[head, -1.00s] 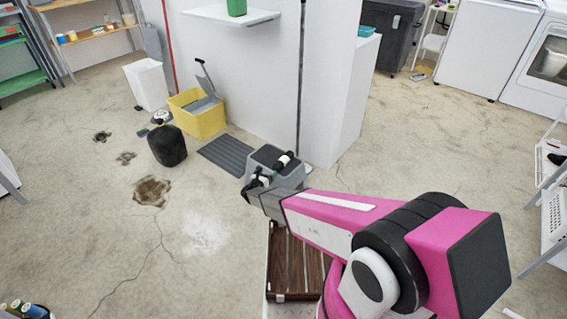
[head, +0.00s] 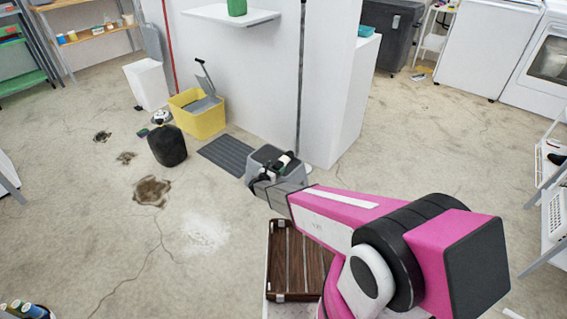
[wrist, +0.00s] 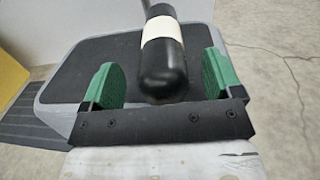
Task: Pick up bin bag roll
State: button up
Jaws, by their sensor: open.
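The bin bag roll (wrist: 162,68) is a black cylinder with a white band. It lies on the dark top of a grey step stool (wrist: 70,85), which stands by the white wall in the head view (head: 262,155). My gripper (wrist: 158,62) is open, with one green finger on each side of the roll's near end in the wrist view. Gaps show between the roll and both fingers. In the head view my gripper is at the stool's near side and partly hides the roll (head: 286,158).
A grey ribbed mat (head: 230,154), a yellow bin (head: 203,122) and a black bag (head: 167,146) are left of the stool. A brown slatted piece (head: 290,262) lies below my arm. The white wall (head: 250,75) rises close behind the stool. Open floor lies left.

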aim_at(283, 161)
jog(key=shift+x, duration=1.25)
jog(key=shift+c, duration=0.3)
jog(key=c, duration=1.1)
jog(key=shift+r, duration=0.1)
